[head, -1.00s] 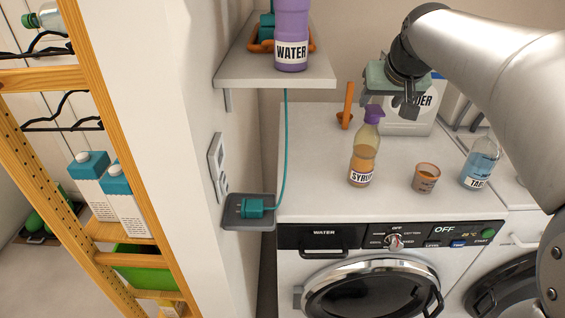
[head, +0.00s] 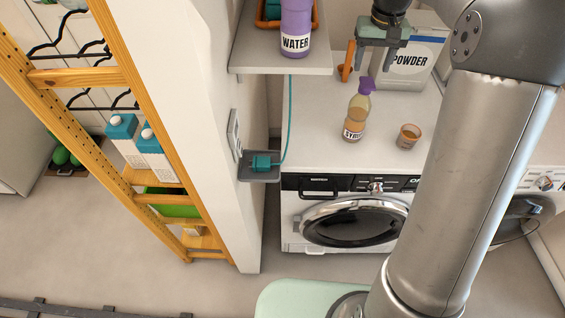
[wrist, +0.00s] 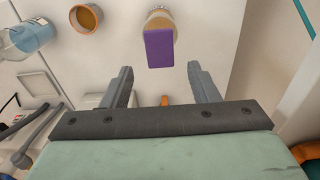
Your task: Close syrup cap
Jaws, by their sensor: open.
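The syrup bottle (head: 356,118) stands upright on the white counter, with amber liquid and a purple cap (head: 366,86). In the wrist view the cap (wrist: 159,48) shows as a purple rectangle over the bottle's round top (wrist: 160,20); how far the lid stands open is not clear. My gripper (head: 374,68) is above and a little behind the bottle, fingers pointing down. It is open and empty. In the wrist view the cap lies just beyond the gap between my fingertips (wrist: 159,70), apart from both.
An orange cup (head: 408,136) stands right of the bottle. A powder box (head: 412,65) and an orange scoop (head: 347,62) are at the back. A shelf (head: 283,62) with a purple water bottle (head: 296,30) is at the upper left. The counter's front left is clear.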

